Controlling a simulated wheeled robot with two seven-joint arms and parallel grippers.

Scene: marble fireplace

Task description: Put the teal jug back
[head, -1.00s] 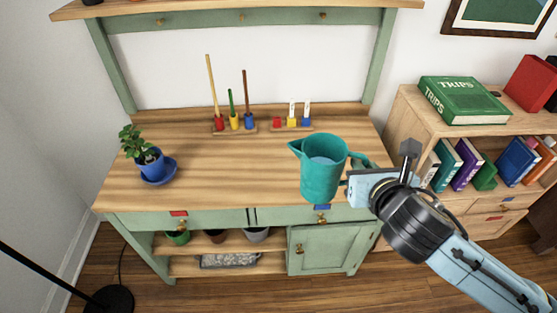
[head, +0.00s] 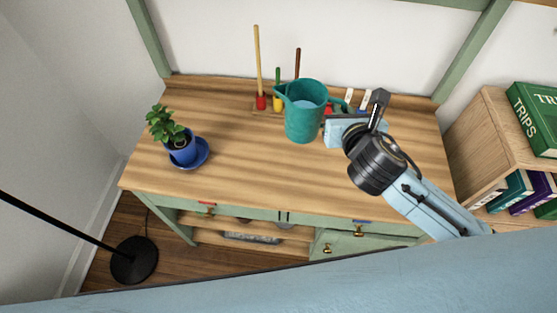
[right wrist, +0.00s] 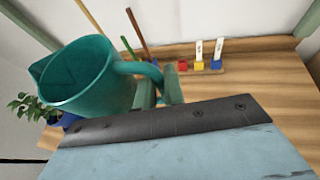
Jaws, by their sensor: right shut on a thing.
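The teal jug (head: 304,122) is upright, with pale blue showing inside it, over the back middle of the wooden bench top (head: 250,170). It also shows at the left of the right wrist view (right wrist: 85,85). My right gripper (head: 332,112) is shut on the jug's handle, on the jug's right side; its fingers straddle the handle in the right wrist view (right wrist: 158,93). The jug looks raised above the top, but I cannot tell how high. My left gripper is out of view.
Behind the jug stand tools in coloured holders (head: 261,100) and a small rack of white labels (right wrist: 208,60). A potted plant in a blue pot (head: 182,150) stands at the left. Bookshelves (head: 490,130) are at the right. The front middle top is clear.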

